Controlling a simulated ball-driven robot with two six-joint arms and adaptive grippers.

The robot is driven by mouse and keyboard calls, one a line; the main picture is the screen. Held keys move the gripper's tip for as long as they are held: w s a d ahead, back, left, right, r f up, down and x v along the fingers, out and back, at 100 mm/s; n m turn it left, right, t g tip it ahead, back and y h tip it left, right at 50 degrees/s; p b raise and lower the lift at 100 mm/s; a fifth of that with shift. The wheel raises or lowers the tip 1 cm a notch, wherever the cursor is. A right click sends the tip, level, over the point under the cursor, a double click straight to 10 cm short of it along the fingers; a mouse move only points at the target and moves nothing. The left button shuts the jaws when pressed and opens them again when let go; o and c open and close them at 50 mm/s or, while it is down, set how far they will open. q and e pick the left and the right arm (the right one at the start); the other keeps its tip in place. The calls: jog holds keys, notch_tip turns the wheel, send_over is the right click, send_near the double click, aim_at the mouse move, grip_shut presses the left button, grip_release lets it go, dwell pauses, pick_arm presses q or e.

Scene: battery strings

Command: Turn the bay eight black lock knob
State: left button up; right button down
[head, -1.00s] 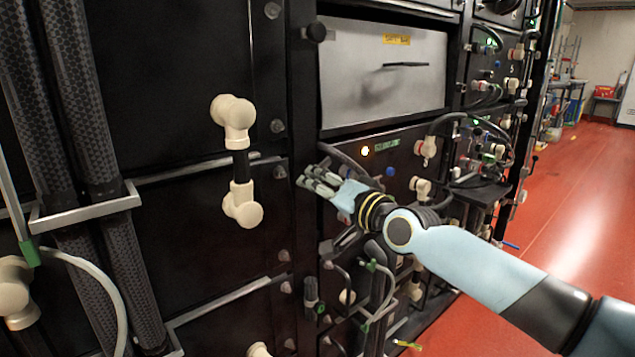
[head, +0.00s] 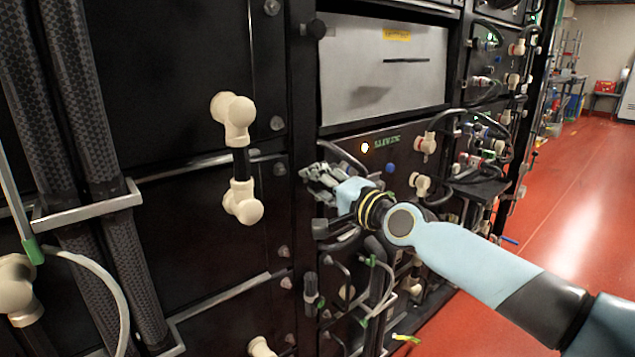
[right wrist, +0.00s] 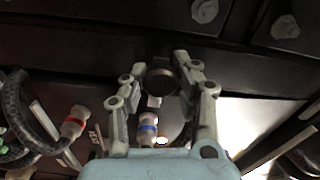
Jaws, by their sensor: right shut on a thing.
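A round black lock knob (right wrist: 160,82) sits between my right gripper's two fingers in the right wrist view. My right gripper (right wrist: 161,80) is shut on it, with one finger on either side. In the head view my right gripper (head: 311,172) reaches to the dark rack post, at the left edge of the panel below the grey bay front. There the fingers hide the held knob. How far the knob is turned cannot be told. My left gripper is not in view.
Another black knob (head: 317,30) stands higher on the same post. Cream connectors (head: 243,202) jut out on the left. Cables and a dark handle (head: 312,290) are below my right gripper. Open red floor (head: 560,220) lies to the right.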

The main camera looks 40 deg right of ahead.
jog(key=c, duration=0.9)
grip_release()
jog(key=shift+w+f, duration=0.1)
jog(key=shift+c, duration=0.2)
jog(key=shift+s, duration=0.2)
jog(key=shift+w, duration=0.1)
